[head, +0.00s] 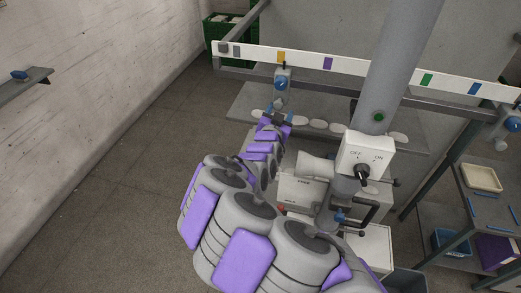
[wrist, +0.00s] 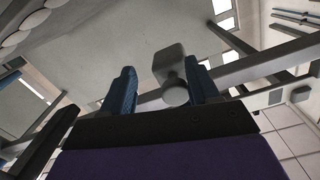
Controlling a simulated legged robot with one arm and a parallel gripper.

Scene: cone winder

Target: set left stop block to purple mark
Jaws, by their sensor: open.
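The left stop block (head: 282,78) hangs on the rail with a blue dial on its front and a grey stem below. Its pointer is at the orange mark (head: 281,57). The purple mark (head: 328,63) is further right on the white scale strip. My gripper (head: 276,119) is open just below the block. In the wrist view, my gripper's blue fingers (wrist: 161,82) stand apart, with a grey block and round knob (wrist: 174,92) showing between them, nearer the right finger. I cannot tell if either finger touches it.
The scale strip (head: 250,52) also bears grey, green and blue marks. The right stop block (head: 515,122) is at the far right. A grey post (head: 398,60) crosses the strip right of the purple mark. A switch box (head: 366,156) and pale round pads (head: 319,125) are below.

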